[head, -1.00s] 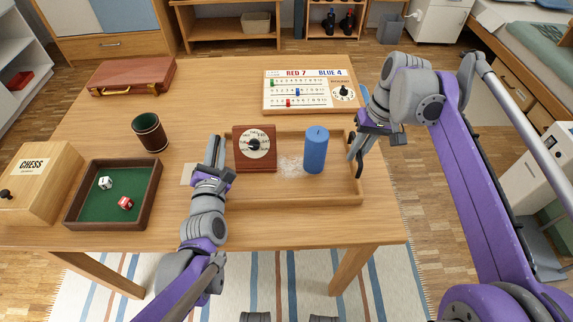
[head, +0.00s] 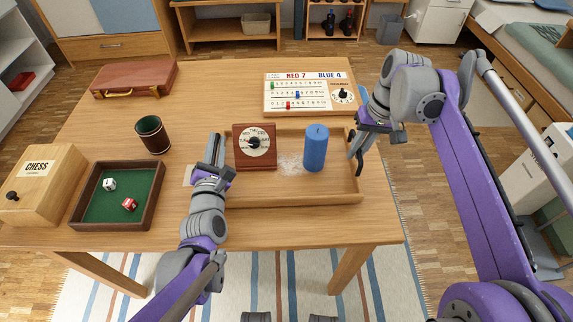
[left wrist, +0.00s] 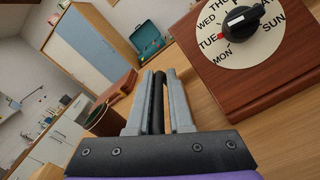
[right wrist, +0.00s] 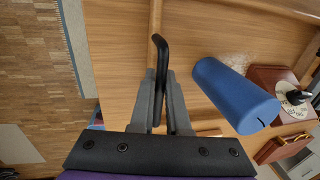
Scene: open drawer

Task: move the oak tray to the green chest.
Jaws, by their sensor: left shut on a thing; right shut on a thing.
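The oak tray (head: 290,200) is at the front right of the table, with a dark red day dial (head: 255,148), a blue candle (head: 316,148) and pale grains on it. My left gripper (head: 214,150) is shut on the tray's left handle; its dark bar shows between the fingers in the left wrist view (left wrist: 157,90). My right gripper (head: 360,143) is shut on the black right handle (right wrist: 161,55). I cannot tell whether the tray touches the table. A small open green box, possibly the green chest (left wrist: 146,38), shows far off in the left wrist view.
On the table (head: 210,90) stand a scoreboard (head: 311,93) behind the tray, a red-brown case (head: 134,78), a dice cup (head: 152,134), a green-lined dice tray (head: 118,212) and a chess box (head: 38,185). Open floor lies right of the table.

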